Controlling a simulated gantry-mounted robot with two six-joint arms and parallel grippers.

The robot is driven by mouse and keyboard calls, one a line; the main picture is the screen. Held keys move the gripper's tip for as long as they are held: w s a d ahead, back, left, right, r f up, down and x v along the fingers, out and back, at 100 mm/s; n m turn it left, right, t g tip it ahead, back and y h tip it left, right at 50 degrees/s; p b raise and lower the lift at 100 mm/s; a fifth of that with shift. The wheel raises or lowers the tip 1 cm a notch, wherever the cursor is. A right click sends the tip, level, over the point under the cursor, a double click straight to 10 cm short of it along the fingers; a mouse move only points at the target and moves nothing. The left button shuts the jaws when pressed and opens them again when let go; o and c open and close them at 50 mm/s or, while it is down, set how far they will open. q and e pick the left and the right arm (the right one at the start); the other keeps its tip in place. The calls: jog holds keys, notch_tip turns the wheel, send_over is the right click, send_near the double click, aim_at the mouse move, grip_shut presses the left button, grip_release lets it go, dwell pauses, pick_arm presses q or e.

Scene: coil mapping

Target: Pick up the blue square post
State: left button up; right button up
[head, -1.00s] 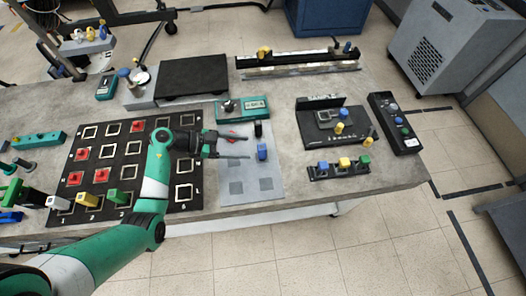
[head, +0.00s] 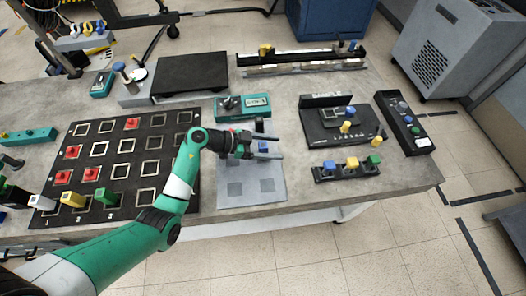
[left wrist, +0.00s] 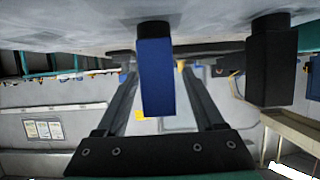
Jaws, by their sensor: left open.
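The blue square post (left wrist: 156,77) stands between the fingers of my left gripper (left wrist: 162,92) in the left wrist view, with visible gaps on both sides. In the head view the open left gripper (head: 280,146) reaches in from the left over the light grey plate (head: 258,190). Its fingers lie around the blue post (head: 263,148) and partly hide it. A black post (left wrist: 271,68) stands beside it, to the right in the left wrist view. My right gripper is not in view.
A black grid board (head: 110,150) with red pieces lies left of the plate. A green meter (head: 242,106) stands behind it. A black holder with blue, yellow and green knobs (head: 347,173) is to the right. The plate's front part is clear.

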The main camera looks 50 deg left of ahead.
pick_arm(q)
grip_shut()
dwell(0.3)
jog(key=shift+r+p, duration=0.45)
jog(key=shift+r, duration=0.05)
jog(key=s+d+r+p, duration=0.6)
jog(key=s+r+p, duration=0.6)
jog(key=shift+s, duration=0.3)
